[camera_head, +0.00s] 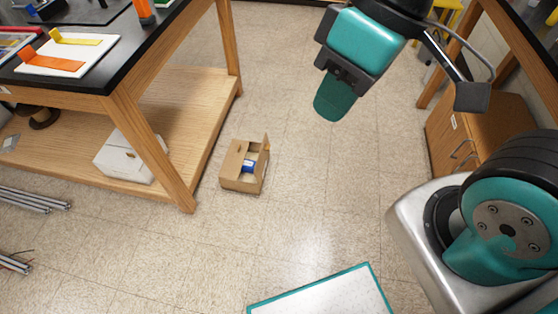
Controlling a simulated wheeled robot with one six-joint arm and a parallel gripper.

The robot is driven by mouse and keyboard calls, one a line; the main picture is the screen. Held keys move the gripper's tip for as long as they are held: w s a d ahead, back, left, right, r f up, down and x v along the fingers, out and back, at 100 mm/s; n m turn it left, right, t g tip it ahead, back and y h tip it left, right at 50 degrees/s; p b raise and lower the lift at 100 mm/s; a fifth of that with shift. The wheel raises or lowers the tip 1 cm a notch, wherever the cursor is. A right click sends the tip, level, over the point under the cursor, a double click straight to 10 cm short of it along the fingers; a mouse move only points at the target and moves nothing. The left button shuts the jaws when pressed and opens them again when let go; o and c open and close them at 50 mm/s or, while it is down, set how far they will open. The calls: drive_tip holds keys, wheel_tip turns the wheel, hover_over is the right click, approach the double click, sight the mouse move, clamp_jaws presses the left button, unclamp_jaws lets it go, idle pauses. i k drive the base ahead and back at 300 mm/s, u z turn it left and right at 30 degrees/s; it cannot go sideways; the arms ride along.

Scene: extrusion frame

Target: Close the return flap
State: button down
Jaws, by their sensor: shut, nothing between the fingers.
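A small open cardboard box (240,184) sits on the floor below centre left. A narrow flap (266,143) stands up at its far right corner, and another flap (234,160) lies over its left part. A blue and white item (249,166) shows inside. I cannot tell from a label which flap is the return flap. My gripper (333,105) hangs at the upper middle, pointing down. It is shut and empty, above and to the right of the box and apart from it.
A wooden bench (149,108) with a black top stands at left, close to the box. A white box (128,157) is on its lower shelf. Metal bars lie at far left. A teal-edged panel (325,298) is in front. Floor right of the box is clear.

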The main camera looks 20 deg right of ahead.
sight(265, 146)
drive_tip(key=u, duration=0.5)
drive_tip(key=i, duration=1.05)
drive_tip(key=z, duration=0.35)
